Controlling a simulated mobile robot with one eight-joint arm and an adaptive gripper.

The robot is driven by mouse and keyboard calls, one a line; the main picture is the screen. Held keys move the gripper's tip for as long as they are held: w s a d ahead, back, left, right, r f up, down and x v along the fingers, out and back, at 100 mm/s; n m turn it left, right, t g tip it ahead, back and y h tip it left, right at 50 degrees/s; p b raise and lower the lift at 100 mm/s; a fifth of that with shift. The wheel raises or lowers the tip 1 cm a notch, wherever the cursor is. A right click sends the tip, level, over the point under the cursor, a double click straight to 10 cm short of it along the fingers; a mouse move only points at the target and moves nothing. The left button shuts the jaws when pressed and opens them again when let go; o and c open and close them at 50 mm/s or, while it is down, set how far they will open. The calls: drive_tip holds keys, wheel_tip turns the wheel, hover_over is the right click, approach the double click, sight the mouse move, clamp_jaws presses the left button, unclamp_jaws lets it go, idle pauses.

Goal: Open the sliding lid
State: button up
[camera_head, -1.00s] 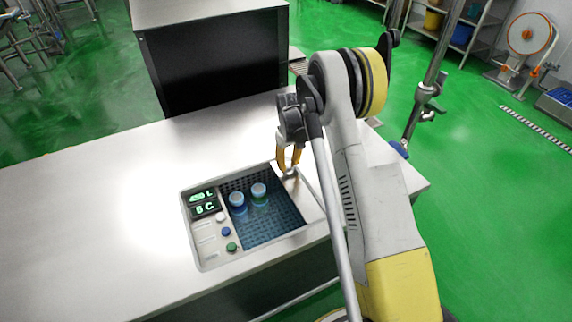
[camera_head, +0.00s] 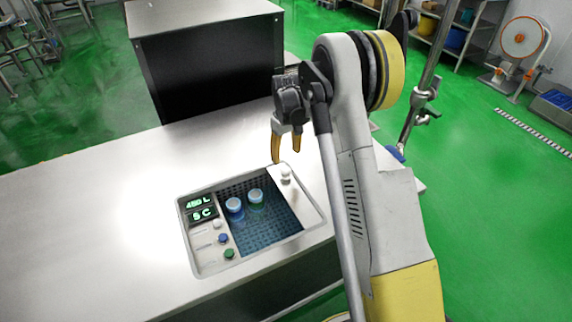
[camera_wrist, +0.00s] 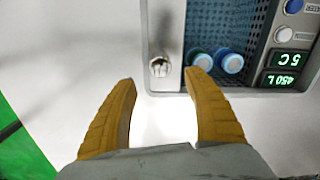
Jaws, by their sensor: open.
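The sliding lid (camera_head: 301,202) is a light panel at the right side of the sunken tank in the counter, with a pale knob (camera_head: 286,176) standing on it. The tank opening beside the lid is uncovered and shows a dark blue grid. My gripper (camera_head: 286,159) has its two yellow fingers apart and empty, just above and behind the knob. In the wrist view the knob (camera_wrist: 159,66) lies just beyond the gap between the fingertips, apart from both.
Two blue-capped bottles (camera_head: 235,205) (camera_head: 256,197) stand in the tank. A panel with green displays (camera_head: 202,209) and several buttons lies left of the opening. The counter (camera_head: 110,215) is clear to the left; a black cabinet (camera_head: 215,65) stands behind.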

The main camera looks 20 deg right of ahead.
drive_tip(key=shift+r, duration=2.1)
